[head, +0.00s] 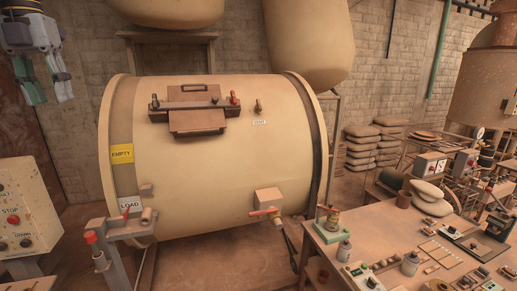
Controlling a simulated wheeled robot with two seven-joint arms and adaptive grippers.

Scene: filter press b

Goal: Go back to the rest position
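My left gripper (50,92) hangs at the top left corner of the head view, fingers pointing down. Its two fingers are apart with nothing between them. It is in the air in front of the brick wall, left of the large cream drum (220,150), and does not appear to touch anything. My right gripper is not in view.
The drum has a brown hatch (197,122) and a red-handled valve (267,211). A control box (22,205) with a STOP button stands at the lower left. A cluttered workbench (345,238) fills the lower right. Stacked sacks (361,146) stand behind.

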